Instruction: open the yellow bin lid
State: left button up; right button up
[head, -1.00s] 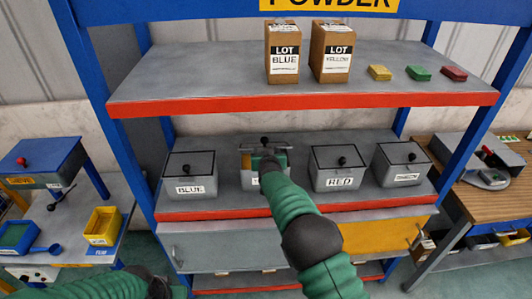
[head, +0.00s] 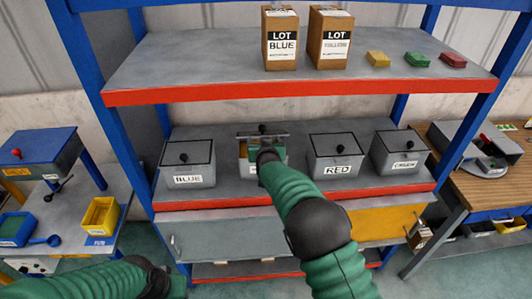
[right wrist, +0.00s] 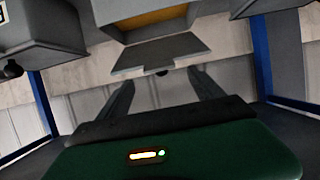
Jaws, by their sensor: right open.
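The yellow bin (head: 247,168) stands on the lower shelf between the blue and red bins, mostly hidden by my right arm. Its lid (head: 250,136) is raised at the back, seen nearly edge-on, with its black knob (head: 262,128) behind. In the right wrist view the lid (right wrist: 160,54) is a tilted grey panel beside the bin's opening, and yellow contents (right wrist: 162,22) show inside. My right gripper (right wrist: 160,80) is open, its two fingers apart near the lid's knob edge; contact is unclear.
The blue bin (head: 188,170), red bin (head: 337,164) and green bin (head: 400,155) stand closed on the same shelf. The upper shelf (head: 200,80) above holds two lot boxes and small coloured blocks. Side tables stand left and right.

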jog(key=p+v, duration=0.2)
jog(key=v, duration=1.2)
jog(key=shift+a, duration=0.1)
